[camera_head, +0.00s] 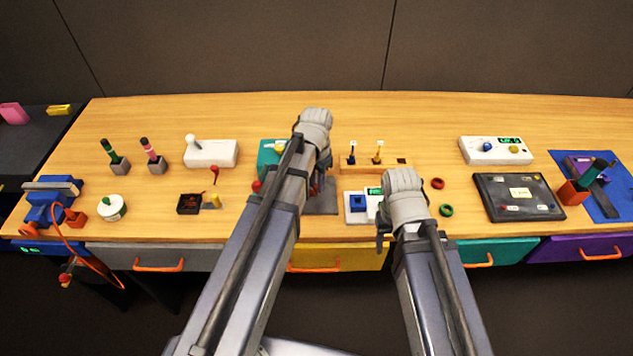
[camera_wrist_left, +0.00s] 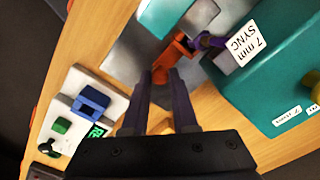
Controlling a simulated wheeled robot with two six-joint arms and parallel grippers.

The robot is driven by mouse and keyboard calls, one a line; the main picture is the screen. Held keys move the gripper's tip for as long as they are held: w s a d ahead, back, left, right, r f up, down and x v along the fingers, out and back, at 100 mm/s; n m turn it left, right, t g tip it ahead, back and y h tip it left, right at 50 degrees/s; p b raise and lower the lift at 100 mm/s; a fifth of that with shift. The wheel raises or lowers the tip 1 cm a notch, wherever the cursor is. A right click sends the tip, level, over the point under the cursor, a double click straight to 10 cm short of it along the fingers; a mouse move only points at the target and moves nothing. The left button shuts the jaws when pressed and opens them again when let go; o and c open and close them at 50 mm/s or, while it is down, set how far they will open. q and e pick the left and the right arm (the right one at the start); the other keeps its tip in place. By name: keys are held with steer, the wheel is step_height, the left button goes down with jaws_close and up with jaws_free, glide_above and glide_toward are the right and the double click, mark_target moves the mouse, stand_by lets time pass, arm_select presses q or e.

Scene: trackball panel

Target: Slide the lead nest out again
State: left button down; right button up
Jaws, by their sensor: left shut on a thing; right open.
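My left gripper (camera_wrist_left: 160,76) is shut on an orange piece (camera_wrist_left: 171,56) in the left wrist view. I cannot tell which part is the lead nest. My right gripper (camera_head: 382,236) is open, near the table's front edge.
A white box with a blue block (camera_head: 358,203) and green display stands between my arms. A wooden rack (camera_head: 370,165) is behind it. Red and green rings (camera_head: 446,210) and a dark panel (camera_head: 518,197) lie to the right. The table's back strip is clear.

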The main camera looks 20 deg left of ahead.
arm_select(q)
steer(key=shift+d, duration=0.1)
stand_by(0.6)
steer(key=d, duration=0.2)
steer(key=w+d, duration=0.1)
steer(key=d, duration=0.2)
steer(key=w+d, duration=0.1)
steer(key=d, duration=0.1)
steer(key=shift+w+d, duration=0.1)
steer(key=shift+d, duration=0.1)
steer(key=c, duration=0.8)
jaws_free()
steer(key=shift+d, duration=0.1)
steer(key=shift+o, duration=0.6)
